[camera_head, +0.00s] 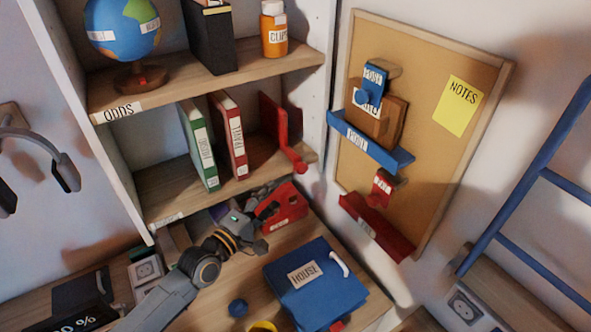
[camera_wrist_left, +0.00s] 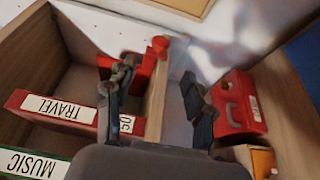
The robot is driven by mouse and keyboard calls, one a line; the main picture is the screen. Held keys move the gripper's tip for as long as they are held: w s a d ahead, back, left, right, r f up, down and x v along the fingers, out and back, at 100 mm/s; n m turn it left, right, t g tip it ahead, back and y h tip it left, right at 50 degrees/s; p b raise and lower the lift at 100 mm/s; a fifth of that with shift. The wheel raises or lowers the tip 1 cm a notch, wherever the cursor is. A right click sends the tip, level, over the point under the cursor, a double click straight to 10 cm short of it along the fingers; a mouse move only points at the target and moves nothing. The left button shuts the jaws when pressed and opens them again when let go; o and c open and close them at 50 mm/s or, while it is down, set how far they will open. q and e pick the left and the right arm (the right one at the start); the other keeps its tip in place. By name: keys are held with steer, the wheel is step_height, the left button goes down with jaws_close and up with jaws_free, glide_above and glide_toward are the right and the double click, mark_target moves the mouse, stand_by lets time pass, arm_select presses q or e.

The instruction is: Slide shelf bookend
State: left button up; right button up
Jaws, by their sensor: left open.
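The red bookend (camera_head: 272,122) stands at the right end of the middle shelf (camera_head: 175,186), with a round red knob at its front right. A green book (camera_head: 200,146) and a red book (camera_head: 229,135) stand to its left, with a gap before the bookend. My left gripper (camera_head: 272,200) is open and empty, low in front of the shelf's right end. In the left wrist view the open fingers (camera_wrist_left: 159,76) point toward the shelf's edge; the left finger overlaps the red bookend (camera_wrist_left: 147,66) and partly hides it. Contact cannot be told. My right gripper is not in view.
A red box with a handle (camera_wrist_left: 238,104) lies close to my right finger in the left wrist view. A blue box (camera_head: 318,285) sits on the desk. A corkboard (camera_head: 425,110) with small blue and red ledges is on the right wall, beside a blue ladder (camera_head: 525,180).

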mark_target(299, 172)
arm_select(q)
steer(key=b+x, duration=0.4)
steer(key=x, duration=0.7)
steer(key=shift+d+f, duration=0.1)
steer(key=shift+f, duration=0.05)
steer(key=shift+w+d+b, duration=0.25)
steer(key=shift+w+b, duration=0.1)
steer(key=shift+w, duration=0.05)
jaws_close()
